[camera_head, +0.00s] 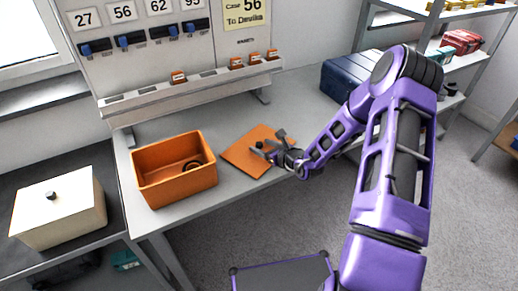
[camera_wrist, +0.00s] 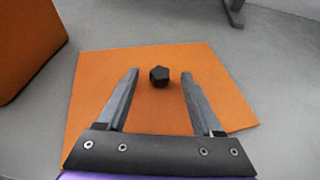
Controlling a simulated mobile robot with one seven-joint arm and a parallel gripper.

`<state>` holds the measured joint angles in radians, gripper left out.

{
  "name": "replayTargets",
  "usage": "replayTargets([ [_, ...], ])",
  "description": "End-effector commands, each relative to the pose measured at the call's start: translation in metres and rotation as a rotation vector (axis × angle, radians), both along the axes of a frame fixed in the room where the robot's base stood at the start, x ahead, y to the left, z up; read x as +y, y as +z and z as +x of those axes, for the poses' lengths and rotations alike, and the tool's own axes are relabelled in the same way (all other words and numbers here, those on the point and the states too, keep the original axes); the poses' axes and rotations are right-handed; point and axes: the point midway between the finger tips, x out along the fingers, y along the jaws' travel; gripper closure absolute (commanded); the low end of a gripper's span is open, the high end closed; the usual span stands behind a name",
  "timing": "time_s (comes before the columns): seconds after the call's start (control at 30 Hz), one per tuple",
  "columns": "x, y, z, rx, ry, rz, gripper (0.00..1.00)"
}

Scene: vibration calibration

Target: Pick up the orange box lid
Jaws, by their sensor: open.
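The orange box lid (camera_head: 247,152) lies flat on the grey table, just right of the open orange box (camera_head: 176,189). In the wrist view the lid (camera_wrist: 187,58) fills the middle, with a small dark knob (camera_wrist: 159,76) on top. My gripper (camera_head: 269,143) is over the lid. In the wrist view my gripper (camera_wrist: 160,82) is open, one finger on each side of the knob with gaps between. Whether the fingers touch the lid I cannot tell.
A panel with numbers and a slotted shelf (camera_head: 190,89) stands behind the table (camera_head: 222,194). A cream box with a dark knob (camera_head: 60,209) is at the left. A dark blue case (camera_head: 346,79) stands at the table's far right.

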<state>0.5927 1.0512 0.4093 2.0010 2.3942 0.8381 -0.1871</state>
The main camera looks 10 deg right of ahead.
Motion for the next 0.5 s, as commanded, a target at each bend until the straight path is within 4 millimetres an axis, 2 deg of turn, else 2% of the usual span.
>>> replayTargets([
  [0.1, 0.0029, -0.0028, 0.0061, -0.001, -0.001, 0.000, 0.32],
  [0.3, 0.0028, -0.0028, 0.0061, 0.000, -0.001, 0.000, 0.32],
  [0.5, 0.0027, -0.0027, 0.0060, 0.000, -0.001, 0.000, 0.69],
])
